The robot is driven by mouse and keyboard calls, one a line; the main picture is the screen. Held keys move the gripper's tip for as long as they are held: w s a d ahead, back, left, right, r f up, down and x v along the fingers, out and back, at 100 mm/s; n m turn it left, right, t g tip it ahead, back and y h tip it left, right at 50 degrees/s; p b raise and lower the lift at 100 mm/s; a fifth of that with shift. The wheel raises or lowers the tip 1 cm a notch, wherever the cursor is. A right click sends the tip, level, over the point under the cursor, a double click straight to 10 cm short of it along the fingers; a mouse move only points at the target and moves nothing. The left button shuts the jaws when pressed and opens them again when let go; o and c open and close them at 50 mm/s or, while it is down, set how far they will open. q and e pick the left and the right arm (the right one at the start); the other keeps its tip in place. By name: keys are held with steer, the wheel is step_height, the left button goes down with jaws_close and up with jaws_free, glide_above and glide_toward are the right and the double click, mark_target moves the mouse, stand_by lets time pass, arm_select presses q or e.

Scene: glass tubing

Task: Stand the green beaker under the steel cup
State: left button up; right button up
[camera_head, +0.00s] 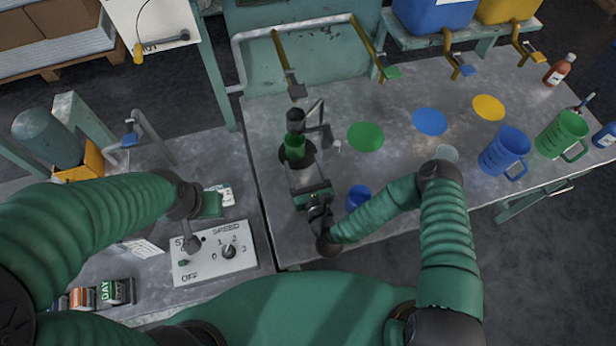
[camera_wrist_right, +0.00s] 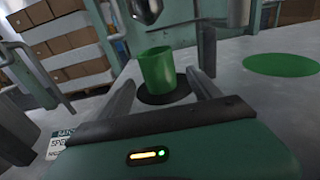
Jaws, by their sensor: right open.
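The small green beaker (camera_head: 294,146) stands upright on a black disc (camera_wrist_right: 163,97) on the metal table. It also shows in the right wrist view (camera_wrist_right: 158,68). A dark grey cup (camera_head: 295,119), seemingly the steel cup, is just behind and above it in the head view; the exact alignment is hard to tell. My right gripper (camera_head: 299,172) is open, low over the table. In the right wrist view its fingers (camera_wrist_right: 166,85) point toward the beaker, one to each side with gaps, not closed on it. My left gripper (camera_head: 190,232) is by the control box; its jaws are unclear.
Green (camera_head: 366,137), blue (camera_head: 430,121) and yellow (camera_head: 488,107) discs lie on the table. A small blue beaker (camera_head: 358,196) is right of my right gripper. Blue (camera_head: 505,152) and green (camera_head: 562,134) jugs stand at right. The speed control box (camera_head: 215,254) is at left.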

steer(key=v, duration=0.7)
steer(key=shift+b, duration=0.3)
steer(key=shift+s+d, duration=0.15)
steer(key=shift+d, duration=0.05)
steer(key=shift+a, duration=0.2)
steer(key=shift+d, duration=0.1)
stand_by(0.4)
